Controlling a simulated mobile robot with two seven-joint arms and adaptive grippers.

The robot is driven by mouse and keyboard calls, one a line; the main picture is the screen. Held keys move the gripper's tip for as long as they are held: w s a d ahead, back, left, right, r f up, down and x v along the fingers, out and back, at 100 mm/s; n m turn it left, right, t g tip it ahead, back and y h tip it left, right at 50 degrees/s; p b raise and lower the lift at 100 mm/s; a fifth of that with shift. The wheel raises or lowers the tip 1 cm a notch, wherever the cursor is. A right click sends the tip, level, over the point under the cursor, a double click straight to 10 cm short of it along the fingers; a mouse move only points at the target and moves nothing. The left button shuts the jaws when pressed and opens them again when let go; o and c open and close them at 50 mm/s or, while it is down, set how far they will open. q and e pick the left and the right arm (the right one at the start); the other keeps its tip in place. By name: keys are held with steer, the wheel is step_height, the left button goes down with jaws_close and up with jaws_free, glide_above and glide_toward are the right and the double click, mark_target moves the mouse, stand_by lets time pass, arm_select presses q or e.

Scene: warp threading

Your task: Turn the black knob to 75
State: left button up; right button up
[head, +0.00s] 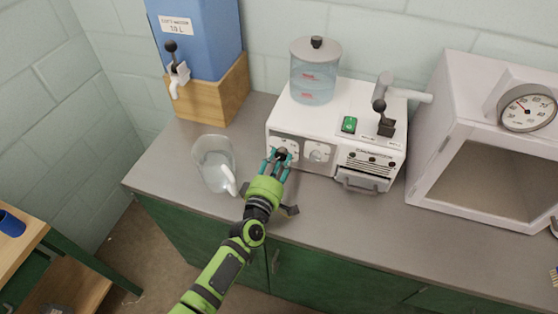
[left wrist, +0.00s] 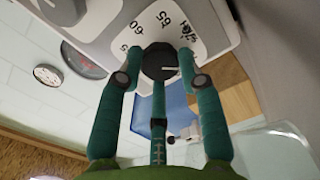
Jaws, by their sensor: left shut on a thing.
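The black knob (head: 281,153) sits on the front panel of the white machine (head: 288,120), at its left end. The fingers (left wrist: 158,85) also show in the left wrist view. My right gripper is not in view.
A clear pitcher (head: 214,162) stands left of my left gripper. A blue water tank (head: 205,45) on a wooden stand is behind it. A white oven-like box (head: 425,165) with a gauge (head: 528,108) stands at right. The counter front is mostly clear.

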arm_select(q)
steer(key=shift+a+f, duration=0.15)
steer(key=shift+a, duration=0.1)
steer(key=o, duration=1.1)
steer(key=shift+w+a, duration=0.1)
steer(key=shift+o, duration=0.2)
steer(key=shift+s, duration=0.45)
steer(key=v, duration=1.1)
steer(key=shift+a, duration=0.15)
steer(key=shift+s, duration=0.1)
